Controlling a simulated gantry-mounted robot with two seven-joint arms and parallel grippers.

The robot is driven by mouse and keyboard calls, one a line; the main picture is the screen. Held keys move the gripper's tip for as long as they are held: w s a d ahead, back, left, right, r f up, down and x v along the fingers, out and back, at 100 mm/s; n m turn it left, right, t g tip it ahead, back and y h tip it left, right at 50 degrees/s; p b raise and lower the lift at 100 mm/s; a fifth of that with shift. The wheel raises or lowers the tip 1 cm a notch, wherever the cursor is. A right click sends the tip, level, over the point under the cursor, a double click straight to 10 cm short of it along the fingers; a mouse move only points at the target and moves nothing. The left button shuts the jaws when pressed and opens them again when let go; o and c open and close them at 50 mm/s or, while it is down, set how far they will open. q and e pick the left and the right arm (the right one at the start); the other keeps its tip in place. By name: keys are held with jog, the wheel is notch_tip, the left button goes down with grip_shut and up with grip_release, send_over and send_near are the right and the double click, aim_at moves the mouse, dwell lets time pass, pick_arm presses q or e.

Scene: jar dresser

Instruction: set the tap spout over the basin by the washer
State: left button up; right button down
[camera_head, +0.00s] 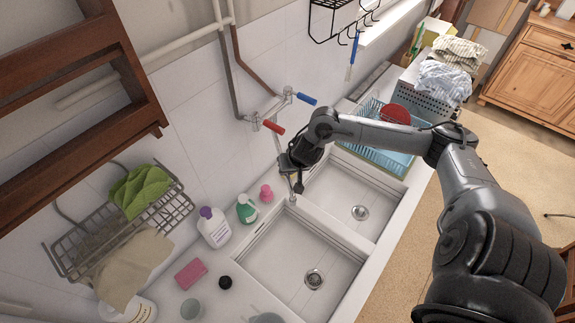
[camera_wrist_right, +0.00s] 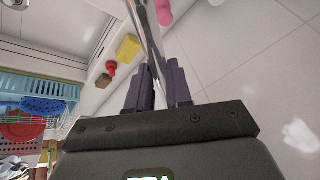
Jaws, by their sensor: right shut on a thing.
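The tap has a red handle (camera_head: 273,127) and a blue handle (camera_head: 305,98) on the tiled wall. Its chrome spout (camera_head: 292,191) reaches down past my right gripper (camera_head: 294,166), with its end near the back of the divider between the two basins. In the wrist view the spout (camera_wrist_right: 150,45) passes between the dark fingers of my right gripper (camera_wrist_right: 157,88), which is shut on it. The far basin (camera_head: 340,181), on the side of the white appliance, and the near basin (camera_head: 279,255) are both empty. My left gripper is not in view.
A blue dish rack (camera_head: 372,156) with a red dish (camera_head: 395,113) stands beyond the far basin. A laundry basket (camera_head: 424,88) sits farther back. A white bottle (camera_head: 214,228), green bottle (camera_head: 246,209) and pink item (camera_head: 266,193) line the ledge behind the near basin.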

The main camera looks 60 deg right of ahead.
jog(key=shift+w+a+r, duration=0.1)
jog(key=shift+w+a, duration=0.05)
jog(key=c, duration=1)
grip_release()
jog(key=shift+c, duration=0.2)
jog(key=v, duration=1)
jog(key=shift+s+r, duration=0.25)
jog(key=shift+r, duration=0.1)
